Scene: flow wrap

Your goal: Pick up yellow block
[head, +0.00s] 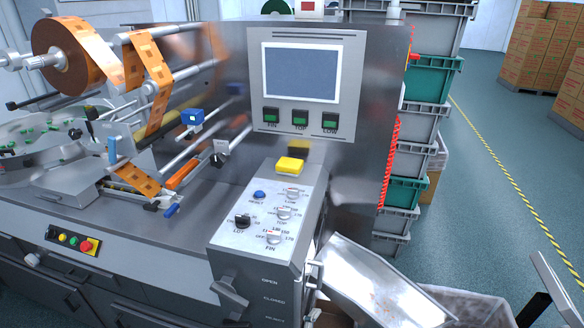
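The yellow block (289,166) lies flat on the back edge of the sloped control panel (262,215), just below the upright screen housing. Its top and front faces show, and nothing covers it. A dim yellow reflection of it shows in the metal behind. Neither of my grippers can be made out in the head view.
Knobs and a blue button (259,195) sit in front of the block. A screen (301,72) stands above it. An orange film roll (75,58) is at left. A metal chute (375,285) slopes down at right. Stacked crates (432,77) stand behind.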

